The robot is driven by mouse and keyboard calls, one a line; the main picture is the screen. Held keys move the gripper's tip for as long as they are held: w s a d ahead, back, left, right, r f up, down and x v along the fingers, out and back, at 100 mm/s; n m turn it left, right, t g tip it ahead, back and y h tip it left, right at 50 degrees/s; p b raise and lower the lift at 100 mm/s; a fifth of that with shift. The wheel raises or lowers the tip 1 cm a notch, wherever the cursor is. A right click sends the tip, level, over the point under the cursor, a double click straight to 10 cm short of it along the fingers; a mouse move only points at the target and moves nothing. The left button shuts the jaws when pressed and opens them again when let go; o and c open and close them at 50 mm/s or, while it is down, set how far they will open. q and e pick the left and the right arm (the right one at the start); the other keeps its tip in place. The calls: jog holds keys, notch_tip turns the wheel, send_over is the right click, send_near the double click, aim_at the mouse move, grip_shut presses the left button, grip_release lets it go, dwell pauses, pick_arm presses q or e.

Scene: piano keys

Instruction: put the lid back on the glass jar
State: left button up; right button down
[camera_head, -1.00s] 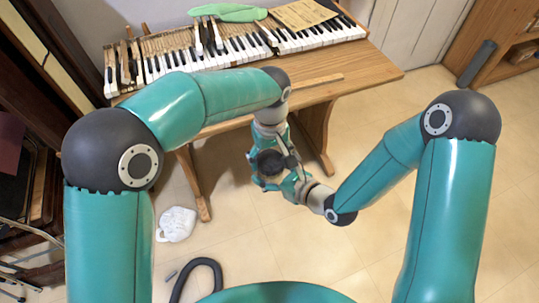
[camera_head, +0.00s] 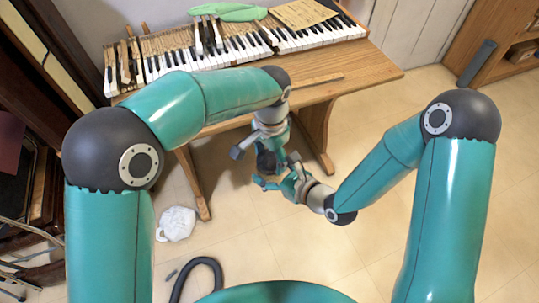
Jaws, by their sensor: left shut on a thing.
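My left gripper (camera_head: 266,155) hangs in front of the table, pointing down, with grey finger parts to either side of a small dark round thing. It is shut on this dark thing, which looks like the lid (camera_head: 267,165). My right gripper (camera_head: 275,181) comes in from the right just below it, close to or touching the dark thing. Whether the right fingers are open or shut is not clear. The glass of the jar cannot be made out; it may be hidden between the two grippers.
A wooden table (camera_head: 372,72) with piano keys (camera_head: 235,50) stands behind the grippers. A green cloth-like thing (camera_head: 230,11) and a paper sheet (camera_head: 303,13) lie on the keys. A white bag-like thing (camera_head: 177,223) and a dark hose (camera_head: 207,263) are on the floor.

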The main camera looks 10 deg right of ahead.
pick_arm(q)
jog(key=shift+m, duration=0.3)
jog(key=o, duration=1.3)
jog(key=shift+d+r, duration=0.1)
jog(key=shift+r, duration=2.3)
jog(key=shift+f, duration=0.1)
jog(key=shift+c, duration=0.5)
